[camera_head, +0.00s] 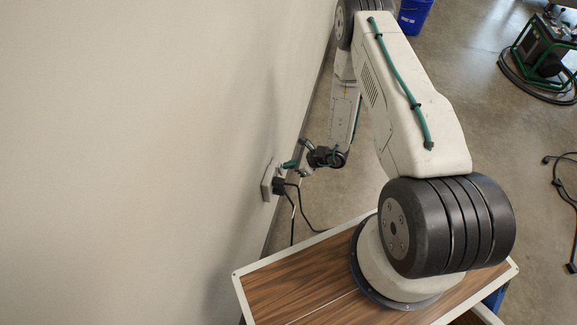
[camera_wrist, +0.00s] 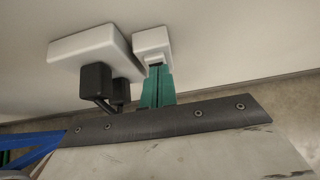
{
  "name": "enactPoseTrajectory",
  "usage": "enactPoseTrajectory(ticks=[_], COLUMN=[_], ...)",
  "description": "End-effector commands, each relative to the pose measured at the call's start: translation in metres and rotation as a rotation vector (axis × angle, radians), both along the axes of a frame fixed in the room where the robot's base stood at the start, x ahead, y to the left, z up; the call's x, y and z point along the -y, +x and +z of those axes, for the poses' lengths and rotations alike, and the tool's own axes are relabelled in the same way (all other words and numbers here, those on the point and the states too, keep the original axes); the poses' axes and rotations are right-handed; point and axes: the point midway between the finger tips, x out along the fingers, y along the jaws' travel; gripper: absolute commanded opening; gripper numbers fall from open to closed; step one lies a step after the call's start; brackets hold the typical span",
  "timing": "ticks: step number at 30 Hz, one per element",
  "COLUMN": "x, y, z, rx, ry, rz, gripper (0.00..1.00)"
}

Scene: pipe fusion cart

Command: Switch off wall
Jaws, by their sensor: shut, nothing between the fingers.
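A small white switch box (camera_wrist: 152,40) is on the wall at the upper middle of the wrist view. A wider white outlet plate (camera_wrist: 80,42) is beside it on the left, with two black plugs (camera_wrist: 96,80) in it. My gripper (camera_wrist: 156,70) has green fingers, which are shut and empty. Their tips are at the lower face of the switch box; I cannot tell whether they touch. In the head view my gripper (camera_head: 286,164) is close to the wall, beside the outlet plate (camera_head: 267,182). The tips partly cover the switch's face.
The beige wall (camera_head: 130,150) fills the left of the head view. Black cords (camera_head: 303,212) hang from the plugs just below my gripper. A blue bucket (camera_head: 414,15), a green-framed machine (camera_head: 545,45) and loose cable (camera_head: 562,185) are on the floor at the right.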

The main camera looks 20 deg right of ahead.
Motion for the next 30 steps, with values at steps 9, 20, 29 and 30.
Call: enactPoseTrajectory(ticks=[9, 20, 29, 30], x=[0.0, 0.009, 0.045, 0.047], y=[0.0, -0.004, -0.028, -0.03], z=[0.01, 0.012, 0.048, 0.056], rx=[0.0, 0.0, 0.003, 0.003], ry=[0.0, 0.0, -0.001, -0.001], rz=[0.0, -0.002, 0.0, 0.004], gripper=[0.0, 0.0, 0.0, 0.0])
